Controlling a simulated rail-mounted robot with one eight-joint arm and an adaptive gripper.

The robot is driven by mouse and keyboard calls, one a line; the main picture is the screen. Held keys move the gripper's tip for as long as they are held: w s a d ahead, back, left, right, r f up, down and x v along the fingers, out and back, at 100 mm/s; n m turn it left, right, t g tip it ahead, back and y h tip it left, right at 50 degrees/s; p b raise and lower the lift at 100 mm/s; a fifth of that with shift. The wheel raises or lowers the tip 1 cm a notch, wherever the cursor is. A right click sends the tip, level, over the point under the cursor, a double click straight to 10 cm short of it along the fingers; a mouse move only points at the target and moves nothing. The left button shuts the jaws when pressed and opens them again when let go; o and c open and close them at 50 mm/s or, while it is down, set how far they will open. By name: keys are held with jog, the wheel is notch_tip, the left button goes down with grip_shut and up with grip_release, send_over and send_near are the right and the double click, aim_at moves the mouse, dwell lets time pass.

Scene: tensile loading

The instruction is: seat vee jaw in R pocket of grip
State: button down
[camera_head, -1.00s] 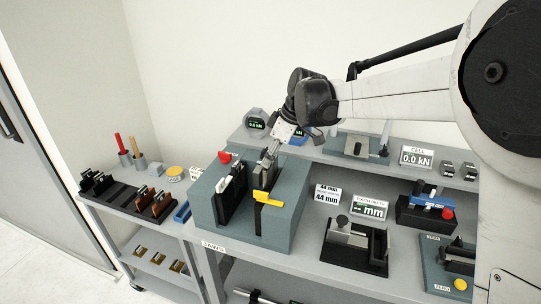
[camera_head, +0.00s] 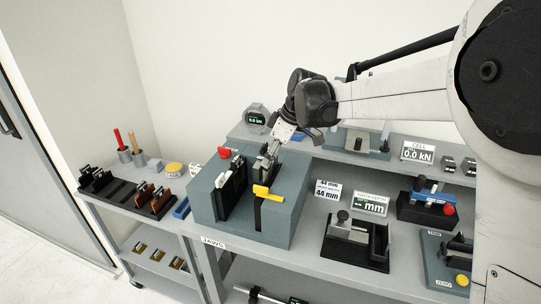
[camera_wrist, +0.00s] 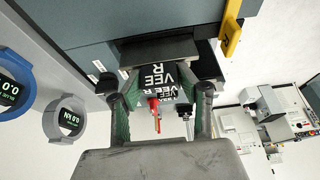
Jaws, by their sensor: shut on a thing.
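The grip (camera_head: 279,217) is a blue-grey block with two upright dark slots, and a yellow lever (camera_head: 262,192) stands at the right slot. A jaw with white edges (camera_head: 231,180) sits in the left slot. My gripper (camera_head: 270,149) points down over the back of the right slot. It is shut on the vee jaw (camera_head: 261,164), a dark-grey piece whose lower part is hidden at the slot. In the wrist view the vee jaw (camera_wrist: 153,76) shows "VEE R" labels between my fingers (camera_wrist: 160,103). How deep it sits in the R pocket I cannot tell.
A dark rack (camera_head: 123,195) with several jaws is on the left cart. A black fixture (camera_head: 354,244) and display signs (camera_head: 370,204) are to the right. A round gauge (camera_head: 256,119) stands behind.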

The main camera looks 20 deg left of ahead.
aim_at(273, 164)
jog(key=shift+f+b, duration=1.45)
jog(key=shift+f, duration=0.8)
dwell(0.4)
jog(key=c, duration=1.1)
grip_release()
jog(key=v, duration=1.2)
